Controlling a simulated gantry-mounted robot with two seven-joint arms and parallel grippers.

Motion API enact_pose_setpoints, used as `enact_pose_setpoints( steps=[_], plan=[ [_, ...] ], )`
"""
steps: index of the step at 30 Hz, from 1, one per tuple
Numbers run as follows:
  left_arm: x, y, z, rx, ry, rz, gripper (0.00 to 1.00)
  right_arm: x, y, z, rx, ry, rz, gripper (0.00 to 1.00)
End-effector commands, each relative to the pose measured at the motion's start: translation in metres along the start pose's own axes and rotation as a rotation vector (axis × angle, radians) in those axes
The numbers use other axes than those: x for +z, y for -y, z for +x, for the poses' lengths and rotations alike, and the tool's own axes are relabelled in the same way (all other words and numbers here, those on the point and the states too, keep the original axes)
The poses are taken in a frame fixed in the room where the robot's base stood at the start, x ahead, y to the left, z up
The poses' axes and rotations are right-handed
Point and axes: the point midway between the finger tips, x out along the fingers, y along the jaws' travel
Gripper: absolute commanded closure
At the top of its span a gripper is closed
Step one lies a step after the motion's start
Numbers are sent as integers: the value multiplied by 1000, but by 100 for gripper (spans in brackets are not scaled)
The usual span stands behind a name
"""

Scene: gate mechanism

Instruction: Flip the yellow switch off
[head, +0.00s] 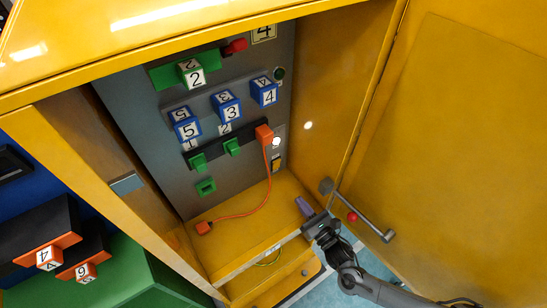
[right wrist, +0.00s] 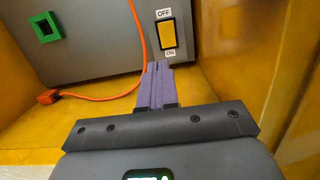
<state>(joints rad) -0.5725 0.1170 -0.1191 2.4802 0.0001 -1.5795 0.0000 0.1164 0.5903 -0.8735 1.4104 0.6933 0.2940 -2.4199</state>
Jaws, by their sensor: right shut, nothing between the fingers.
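The yellow switch (head: 276,163) is on the grey panel inside the yellow cabinet, at the panel's lower right. In the right wrist view the switch (right wrist: 167,36) has an OFF label above it and an ON label below it; I cannot tell for sure which end is pressed in. My right gripper (head: 304,206) is inside the cabinet's opening, below and right of the switch. Its purple fingers (right wrist: 157,68) are shut with nothing between them, pointing up toward the switch's lower end. They partly overlap the area below the ON label; contact is not clear. My left gripper is not in view.
An orange cable (head: 240,214) runs from an orange plug (head: 264,134) on the panel to a connector on the cabinet floor. Blue numbered cubes (head: 228,106) and green sockets (head: 206,186) sit on the panel. The open yellow door (head: 455,130) with its handle (head: 372,222) stands at right.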

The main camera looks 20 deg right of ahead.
Motion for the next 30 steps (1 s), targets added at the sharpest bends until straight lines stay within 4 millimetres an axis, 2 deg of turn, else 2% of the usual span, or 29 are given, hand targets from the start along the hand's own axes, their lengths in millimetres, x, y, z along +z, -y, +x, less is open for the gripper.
enact_pose_setpoints(
  steps=[4,11,19,23,30],
  plan=[
    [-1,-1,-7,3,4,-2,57,8,3,1,6,-2,-11,100],
    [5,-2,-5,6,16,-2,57,8,3,1,6,-2,-10,100],
    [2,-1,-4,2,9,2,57,8,3,6,5,0,-10,100],
    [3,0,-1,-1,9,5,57,7,3,18,4,1,-10,100],
    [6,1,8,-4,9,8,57,6,2,59,5,2,-10,100]
  ],
)
